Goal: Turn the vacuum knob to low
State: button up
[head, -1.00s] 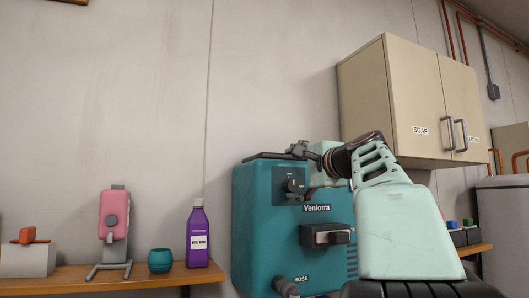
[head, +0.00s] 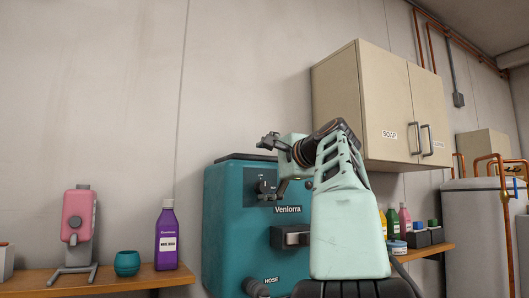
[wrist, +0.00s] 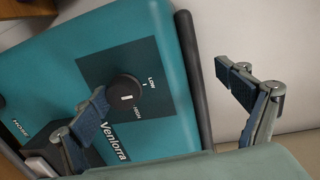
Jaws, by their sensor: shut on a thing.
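The black vacuum knob (wrist: 125,90) sits on a dark panel of the teal Veniorra vacuum (wrist: 150,40). LOW is printed to its upper right and HIGH to its lower right in the wrist view. A white mark on the knob lies toward the HIGH side. In the head view the knob (head: 264,187) shows on the front of the vacuum (head: 230,235). One fingertip overlaps the knob's left edge; contact is unclear. In the head view my gripper (head: 268,141) is above the knob.
A beige wall cabinet (head: 350,105) hangs to the right of my gripper. A switch block (head: 290,236) and a hose port (head: 255,288) are lower on the vacuum. A shelf (head: 110,278) at left holds a purple bottle (head: 167,235), teal cup (head: 127,263) and pink device (head: 77,218).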

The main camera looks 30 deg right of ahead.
jog(key=shift+s+r+b, duration=0.2)
jog(key=shift+s+r, duration=0.25)
jog(key=shift+s, duration=0.15)
jog(key=shift+s+r+b, duration=0.2)
jog(key=shift+s+r, duration=0.2)
jog(key=shift+s, duration=0.2)
jog(key=c, duration=0.4)
jog(key=shift+s+d, duration=0.1)
jog(key=shift+s, duration=0.8)
jog(key=c, duration=0.3)
jog(key=shift+s+r+t+b, duration=0.15)
jog(key=shift+s, duration=0.4)
jog(key=shift+s+r+t+b, duration=0.15)
jog(key=shift+s, duration=0.4)
jog(key=shift+c, duration=0.5)
jog(key=s+a+f+b, duration=0.1)
jog(key=s, duration=0.6)
jog(key=shift+r, duration=0.1)
